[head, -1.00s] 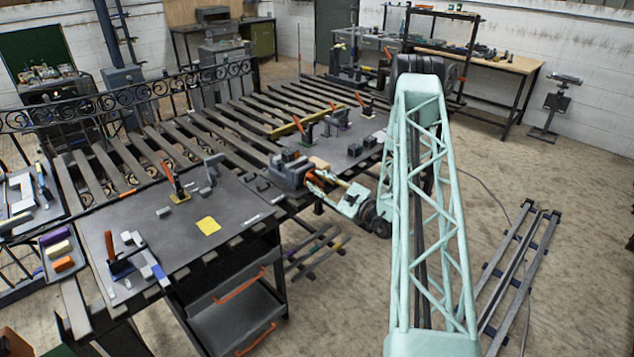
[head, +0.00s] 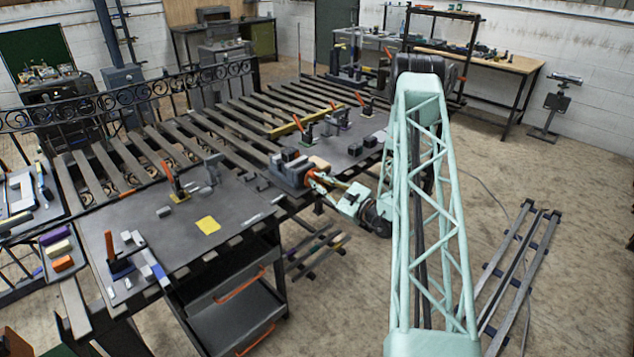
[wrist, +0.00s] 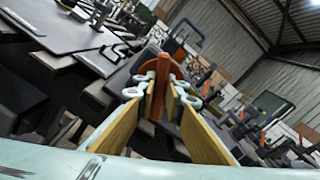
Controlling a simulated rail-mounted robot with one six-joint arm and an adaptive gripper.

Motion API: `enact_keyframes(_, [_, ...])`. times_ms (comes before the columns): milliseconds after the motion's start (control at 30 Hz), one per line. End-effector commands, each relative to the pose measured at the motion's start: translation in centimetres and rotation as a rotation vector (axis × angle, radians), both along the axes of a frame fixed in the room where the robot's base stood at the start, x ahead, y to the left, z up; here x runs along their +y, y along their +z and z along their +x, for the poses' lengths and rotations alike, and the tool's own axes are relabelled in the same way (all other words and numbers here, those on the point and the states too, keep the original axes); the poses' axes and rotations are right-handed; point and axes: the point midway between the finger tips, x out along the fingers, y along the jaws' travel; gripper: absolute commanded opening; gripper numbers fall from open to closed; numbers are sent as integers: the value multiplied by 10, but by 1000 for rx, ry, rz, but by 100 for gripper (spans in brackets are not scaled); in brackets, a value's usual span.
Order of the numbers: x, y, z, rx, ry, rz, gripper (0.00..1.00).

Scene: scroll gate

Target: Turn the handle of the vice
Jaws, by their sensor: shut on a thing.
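The grey vice (head: 290,168) stands at the front edge of the slatted table, near the middle of the head view. Its orange-red handle (head: 311,177) is on the side facing my arm. My gripper (head: 316,182) reaches the handle from the right, level with the vice. In the wrist view the handle (wrist: 160,88) stands between the fingertips of my gripper (wrist: 161,97), and the yellow inner faces of the fingers close in on it. My gripper is shut on the handle. The handle's far end and the exact contact are partly hidden by the fingers.
A dark plate with clamps and a yellow square (head: 207,225) lies left of the vice. A second plate with orange-handled clamps (head: 361,102) lies behind it. A drawer cabinet (head: 235,310) stands below. Metal bars (head: 510,270) lie on the floor at right.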

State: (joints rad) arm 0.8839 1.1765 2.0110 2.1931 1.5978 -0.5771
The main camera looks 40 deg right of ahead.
Motion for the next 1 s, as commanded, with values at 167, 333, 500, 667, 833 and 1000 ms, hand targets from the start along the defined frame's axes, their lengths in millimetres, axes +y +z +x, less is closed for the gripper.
enact_keyframes(167, [0, -1, 0, 5, 0, 74, 0])
enact_keyframes(333, [-1, -2, 0, 12, 0, 178, 0])
enact_keyframes(500, [-1, -1, -1, 20, 0, 300, 0])
enact_keyframes(667, [-1, -1, -1, 28, 0, 417, 0])
enact_keyframes(833, [-2, -1, -1, 35, 0, 526, 0])
enact_keyframes(1000, [-2, 0, -1, 40, 0, 605, 0])
